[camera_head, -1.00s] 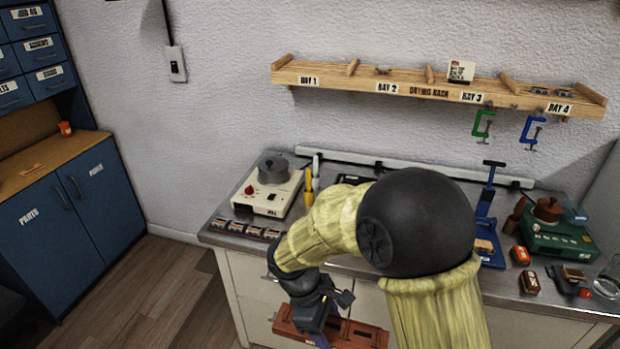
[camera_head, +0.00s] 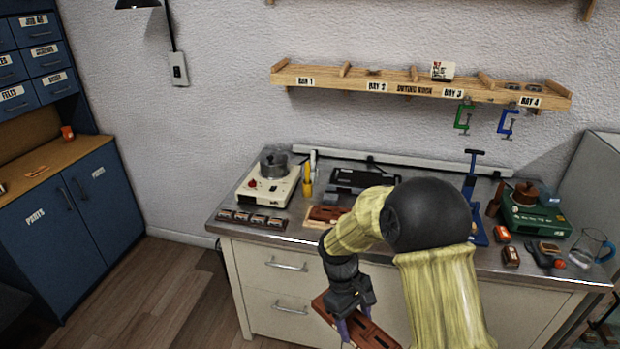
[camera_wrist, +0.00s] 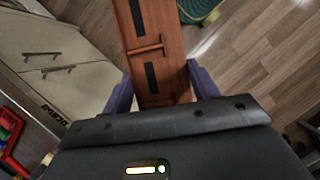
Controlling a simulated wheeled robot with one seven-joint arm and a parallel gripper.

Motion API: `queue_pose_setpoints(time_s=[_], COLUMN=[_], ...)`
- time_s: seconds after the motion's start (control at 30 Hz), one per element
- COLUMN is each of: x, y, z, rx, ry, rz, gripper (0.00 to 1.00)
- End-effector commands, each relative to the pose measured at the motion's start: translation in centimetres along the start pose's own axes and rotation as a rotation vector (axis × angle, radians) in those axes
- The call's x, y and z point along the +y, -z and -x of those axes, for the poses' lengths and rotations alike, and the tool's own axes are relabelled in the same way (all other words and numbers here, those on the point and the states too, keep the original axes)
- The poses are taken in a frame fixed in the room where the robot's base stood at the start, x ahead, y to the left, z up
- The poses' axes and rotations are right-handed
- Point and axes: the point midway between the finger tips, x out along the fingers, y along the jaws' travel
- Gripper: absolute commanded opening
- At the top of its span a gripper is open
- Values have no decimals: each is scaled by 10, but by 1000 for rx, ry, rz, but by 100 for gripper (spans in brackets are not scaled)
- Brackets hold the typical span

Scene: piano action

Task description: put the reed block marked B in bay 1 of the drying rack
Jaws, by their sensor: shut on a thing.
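My gripper (camera_head: 347,325) is low in front of the bench drawers. It is shut on a long reddish-brown block (camera_head: 372,335) with dark slots. In the wrist view the purple fingers of my gripper (camera_wrist: 161,86) clasp the block (camera_wrist: 152,50) from both sides, and it extends away from the palm. No letter shows on it, so I cannot tell if it is B. The wooden drying rack (camera_head: 400,87) hangs on the wall above the bench, far from my gripper. Its bay 1 (camera_head: 312,72), at the left end, looks empty.
A similar brown block (camera_head: 322,213) lies on the metal bench (camera_head: 290,233). A cream hotplate (camera_head: 268,187) with a pot, a black tray (camera_head: 360,180) and a green machine (camera_head: 535,220) stand there too. Green (camera_head: 463,117) and blue (camera_head: 508,123) clamps hang under the rack's right half.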

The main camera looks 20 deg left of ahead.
Motion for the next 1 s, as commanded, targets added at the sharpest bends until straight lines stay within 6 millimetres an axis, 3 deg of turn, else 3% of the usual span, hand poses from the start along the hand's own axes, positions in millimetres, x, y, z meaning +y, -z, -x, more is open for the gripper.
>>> queue_pose_setpoints(time_s=[0.37,0.63,0.8,1.0], x=[82,162,182,184], y=[-18,-56,-71,-72], z=[-49,-113,-132,-134], rx=[1,-9,-12,-12], ry=[159,326,373,377], rz=[-397,-826,-952,-964], gripper=[29,29,29,29])
